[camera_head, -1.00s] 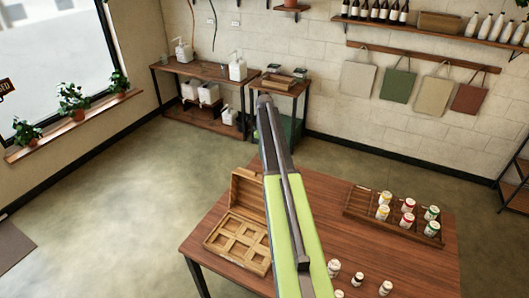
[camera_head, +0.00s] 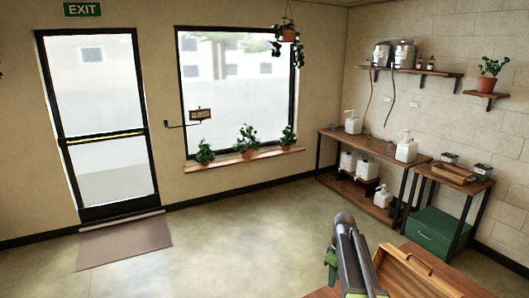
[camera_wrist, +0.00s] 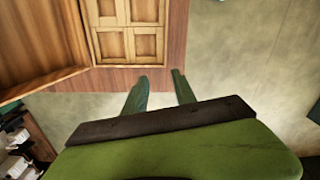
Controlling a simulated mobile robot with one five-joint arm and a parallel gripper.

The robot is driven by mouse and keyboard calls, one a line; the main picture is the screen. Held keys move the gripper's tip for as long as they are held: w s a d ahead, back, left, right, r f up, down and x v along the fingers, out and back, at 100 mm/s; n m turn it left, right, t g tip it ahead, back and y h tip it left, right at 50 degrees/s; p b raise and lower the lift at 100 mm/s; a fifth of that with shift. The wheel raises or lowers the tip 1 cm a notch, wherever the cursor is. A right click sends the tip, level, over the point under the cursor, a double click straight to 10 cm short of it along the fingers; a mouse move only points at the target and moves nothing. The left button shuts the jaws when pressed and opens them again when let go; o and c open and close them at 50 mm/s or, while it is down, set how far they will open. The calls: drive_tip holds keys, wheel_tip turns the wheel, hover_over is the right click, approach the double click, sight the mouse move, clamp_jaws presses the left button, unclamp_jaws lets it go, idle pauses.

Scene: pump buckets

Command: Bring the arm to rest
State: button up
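My gripper (camera_wrist: 159,75) shows in the wrist view as two dark green fingers. They stand apart with nothing between them, so it is open and empty. Behind the gap are the table edge and the bare floor. In the head view my arm (camera_head: 352,258) reaches up from the bottom edge, right of the middle, and the fingers cannot be made out.
An open wooden box (camera_head: 415,278) stands on the table right beside my arm; its compartments (camera_wrist: 127,15) look empty in the wrist view. A green crate (camera_head: 436,233) sits under the side stand. The floor (camera_head: 230,240) to the left is clear.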

drive_tip(key=s+a+f+m+b, duration=0.1)
drive_tip(key=s+a+f+m, duration=0.2)
drive_tip(key=s, duration=0.5)
drive_tip(key=s+a+f+m+b, duration=0.2)
drive_tip(key=s+a+m, duration=0.3)
drive_tip(key=s, duration=0.4)
drive_tip(key=shift+a+f, duration=0.55)
drive_tip(key=shift+a, duration=0.35)
